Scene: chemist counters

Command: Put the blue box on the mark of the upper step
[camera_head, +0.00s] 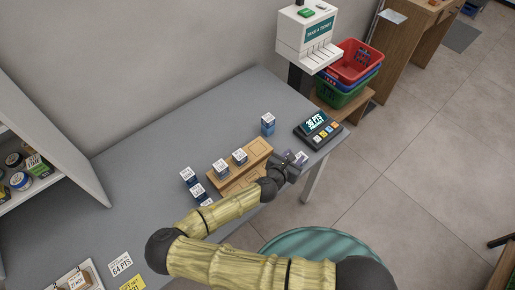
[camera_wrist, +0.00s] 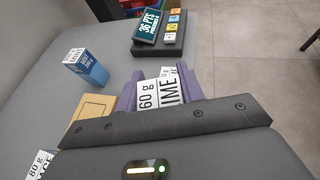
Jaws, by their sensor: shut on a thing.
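My gripper (camera_wrist: 158,95) is shut on a box (camera_wrist: 152,97) whose white top reads "60 g" and "IME". Its sides are hidden between the purple fingers, so I cannot tell its colour. In the head view my gripper (camera_head: 293,161) is just right of the wooden step stand (camera_head: 230,186). The stand's upper step shows an empty square mark (camera_head: 258,147) at its right end; a wooden surface with a square outline also shows in the wrist view (camera_wrist: 93,107). A blue box (camera_head: 268,125) with a white top stands on the counter behind the stand; it also shows in the wrist view (camera_wrist: 87,68).
Two grey boxes, one left (camera_head: 221,169) and one right (camera_head: 240,158), stand on the upper step. Several dark blue boxes (camera_head: 188,177) are left of the stand. A keypad display (camera_head: 318,128) sits near the counter's right edge. The counter's back left (camera_head: 150,140) is clear.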

